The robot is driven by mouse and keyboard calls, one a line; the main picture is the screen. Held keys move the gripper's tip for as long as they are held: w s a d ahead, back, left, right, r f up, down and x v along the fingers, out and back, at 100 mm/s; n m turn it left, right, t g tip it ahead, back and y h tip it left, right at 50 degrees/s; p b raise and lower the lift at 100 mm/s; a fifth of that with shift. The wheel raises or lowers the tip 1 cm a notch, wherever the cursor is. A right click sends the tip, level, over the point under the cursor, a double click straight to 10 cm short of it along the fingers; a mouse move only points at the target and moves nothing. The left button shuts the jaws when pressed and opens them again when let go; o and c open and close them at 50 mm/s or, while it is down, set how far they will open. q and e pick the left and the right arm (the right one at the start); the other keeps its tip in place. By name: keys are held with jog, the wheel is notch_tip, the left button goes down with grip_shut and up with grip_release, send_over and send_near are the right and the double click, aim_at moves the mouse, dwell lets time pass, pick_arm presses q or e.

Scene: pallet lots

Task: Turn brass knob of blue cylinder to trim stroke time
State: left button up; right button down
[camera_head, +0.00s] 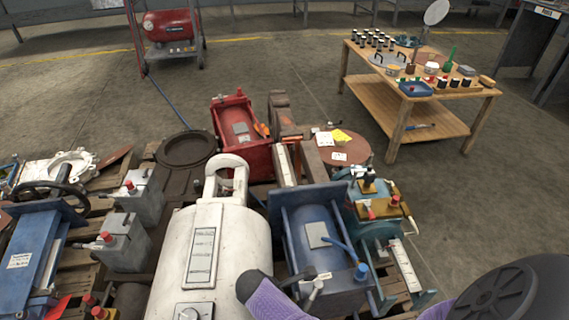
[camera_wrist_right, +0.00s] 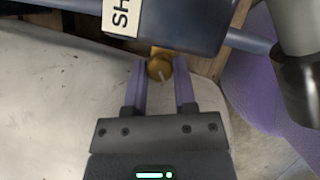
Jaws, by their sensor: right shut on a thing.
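The blue cylinder (camera_head: 328,250) stands right of the white tank in the head view. Its dark blue body (camera_wrist_right: 180,18) crosses the top of the right wrist view, with a white label partly reading "SH". The small round brass knob (camera_wrist_right: 159,67) shows just below it, with a pale pin on its face. My right gripper (camera_wrist_right: 160,78) has its two purple fingers on either side of the knob and is shut on it. In the head view the knob and the right fingertips cannot be made out. My left gripper is not in view.
The white tank (camera_head: 225,262) stands close on the left of the cylinder. Teal equipment (camera_head: 385,235) with a brass part is close on its right. A red machine (camera_head: 240,130) is behind. A wooden table (camera_head: 395,100) with small items stands back right; open floor lies between.

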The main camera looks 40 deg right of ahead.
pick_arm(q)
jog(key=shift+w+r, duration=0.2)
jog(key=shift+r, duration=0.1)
pick_arm(e)
jog(key=shift+n, duration=0.5)
jog(key=shift+c, duration=2.1)
grip_release()
pick_arm(q)
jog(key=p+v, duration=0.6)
jog(key=p, duration=0.1)
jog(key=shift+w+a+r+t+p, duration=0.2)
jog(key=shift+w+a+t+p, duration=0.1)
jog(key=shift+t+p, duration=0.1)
pick_arm(e)
jog(key=v, duration=0.9)
jog(key=shift+a+r, duration=0.2)
jog(key=shift+r, duration=0.2)
